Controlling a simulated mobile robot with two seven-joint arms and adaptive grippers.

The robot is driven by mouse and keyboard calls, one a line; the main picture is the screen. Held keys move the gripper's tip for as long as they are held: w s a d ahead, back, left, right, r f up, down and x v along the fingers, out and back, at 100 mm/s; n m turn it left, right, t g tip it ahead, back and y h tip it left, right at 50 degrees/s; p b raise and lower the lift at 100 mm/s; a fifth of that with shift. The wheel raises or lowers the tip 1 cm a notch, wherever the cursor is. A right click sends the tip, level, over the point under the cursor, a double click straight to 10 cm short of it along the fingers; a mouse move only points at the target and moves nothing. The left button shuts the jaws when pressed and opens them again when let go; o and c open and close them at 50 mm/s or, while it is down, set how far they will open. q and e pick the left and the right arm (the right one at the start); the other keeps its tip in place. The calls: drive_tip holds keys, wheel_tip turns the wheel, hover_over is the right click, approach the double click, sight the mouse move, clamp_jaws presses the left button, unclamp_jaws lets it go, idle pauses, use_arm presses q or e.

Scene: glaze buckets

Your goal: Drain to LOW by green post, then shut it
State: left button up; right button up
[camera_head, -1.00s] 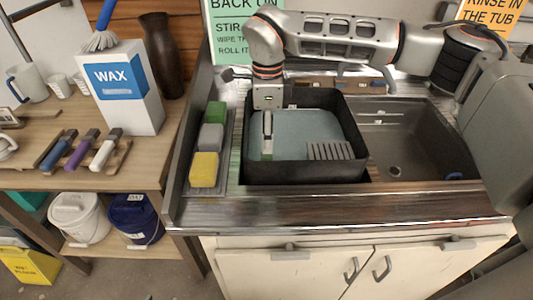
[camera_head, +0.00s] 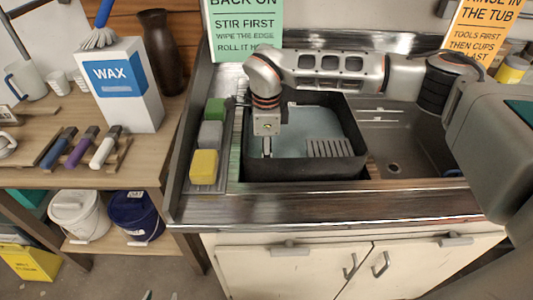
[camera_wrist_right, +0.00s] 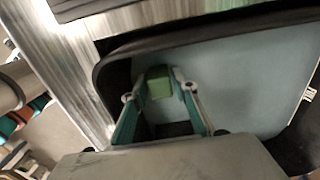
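A black tub (camera_head: 305,171) holding pale blue-grey glaze (camera_head: 310,120) stands in the left part of the sink. My right arm reaches in from the right, its gripper (camera_head: 267,147) pointing down inside the tub's near-left part. In the right wrist view the gripper's teal fingers (camera_wrist_right: 163,82) straddle the green post (camera_wrist_right: 161,90); I cannot tell whether they press on it. In the head view the wrist and fingers hide the post. A LOW mark is not readable. Only the tips of my left gripper (camera_head: 160,296) show at the bottom edge, apart and empty.
A grey slatted piece (camera_head: 329,148) is at the tub's near right. A tray with green, grey and yellow sponges (camera_head: 204,166) lies left of the tub. The right sink basin (camera_head: 405,135) looks empty.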

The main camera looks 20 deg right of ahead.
clamp_jaws()
drive_tip(key=shift+r+p, duration=0.95)
drive_tip(key=shift+r, duration=0.95)
drive_tip(key=shift+w, duration=0.15)
drive_tip(key=o, duration=0.6)
unclamp_jaws()
drive_tip(key=shift+f, duration=0.1)
wheel_tip(320, 180, up, 12)
